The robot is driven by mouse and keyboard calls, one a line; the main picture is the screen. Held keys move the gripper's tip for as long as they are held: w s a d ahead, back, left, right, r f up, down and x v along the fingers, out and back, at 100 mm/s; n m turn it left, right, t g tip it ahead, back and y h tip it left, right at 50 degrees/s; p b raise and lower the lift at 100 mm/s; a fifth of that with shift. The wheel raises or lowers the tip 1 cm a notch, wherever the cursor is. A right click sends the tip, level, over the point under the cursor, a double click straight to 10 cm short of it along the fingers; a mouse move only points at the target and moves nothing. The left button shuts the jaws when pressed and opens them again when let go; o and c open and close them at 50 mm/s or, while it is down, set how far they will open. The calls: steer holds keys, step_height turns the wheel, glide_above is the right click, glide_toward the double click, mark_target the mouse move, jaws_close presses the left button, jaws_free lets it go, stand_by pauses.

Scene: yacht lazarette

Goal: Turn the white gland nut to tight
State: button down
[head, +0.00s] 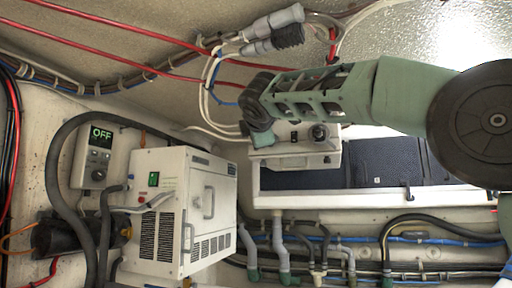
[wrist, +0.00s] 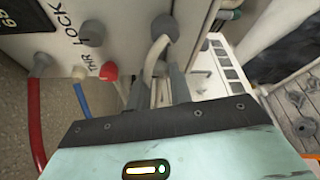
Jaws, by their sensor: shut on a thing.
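In the head view my gripper's fingertips are hidden behind my dark wrist, at the left side of a white box (head: 295,150) with a black knob.
Near the fingers in the wrist view are a red fitting (wrist: 108,70), a grey fitting (wrist: 92,32), a red cable (wrist: 38,115) and a blue cable (wrist: 82,98). In the head view a white cabinet (head: 182,210) stands lower left, and hoses run below.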

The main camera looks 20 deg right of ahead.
stand_by(0.4)
steer(key=c, duration=1.3)
jaws_free()
steer(key=shift+o, duration=0.2)
steer(key=shift+s, duration=0.1)
steer(key=b+v, duration=0.5)
steer(key=v, duration=1.2)
steer(key=shift+s+a+f, duration=0.1)
